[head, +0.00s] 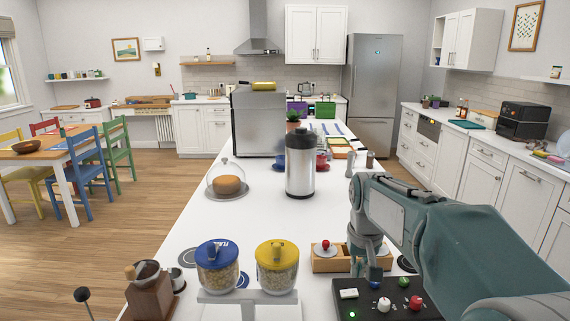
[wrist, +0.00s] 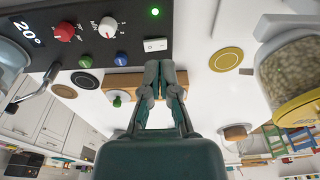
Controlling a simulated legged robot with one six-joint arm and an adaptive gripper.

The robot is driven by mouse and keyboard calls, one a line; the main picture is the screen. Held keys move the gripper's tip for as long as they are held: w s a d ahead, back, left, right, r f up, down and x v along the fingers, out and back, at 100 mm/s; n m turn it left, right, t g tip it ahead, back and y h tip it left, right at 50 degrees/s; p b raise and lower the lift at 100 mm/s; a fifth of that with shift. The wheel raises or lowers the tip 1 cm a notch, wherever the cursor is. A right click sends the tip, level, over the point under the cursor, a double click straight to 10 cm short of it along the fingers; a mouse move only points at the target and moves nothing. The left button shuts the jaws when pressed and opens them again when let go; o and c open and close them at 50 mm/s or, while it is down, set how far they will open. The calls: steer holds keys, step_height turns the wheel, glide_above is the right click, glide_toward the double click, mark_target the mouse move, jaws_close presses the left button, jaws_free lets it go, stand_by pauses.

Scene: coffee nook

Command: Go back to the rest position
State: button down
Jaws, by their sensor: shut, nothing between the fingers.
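My gripper (head: 373,275) points down over the white counter, between the wooden holder (head: 325,265) and the black control box (head: 380,310). In the wrist view, my gripper (wrist: 166,72) has its two fingers together with nothing between them. The wooden holder shows partly behind the fingers there (wrist: 122,83). My arm reaches in from the right of the head view and hides part of the counter.
Jars with a blue lid (head: 217,253) and a yellow lid (head: 277,252) stand left of my gripper. A grinder (head: 150,297) is further left. A steel flask (head: 300,170), a domed cake (head: 227,184) and a coffee machine (head: 258,122) stand further back.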

steer(key=s+t, duration=0.4)
steer(key=s, duration=1.9)
steer(key=shift+s+f, duration=0.4)
steer(key=shift+f, duration=0.05)
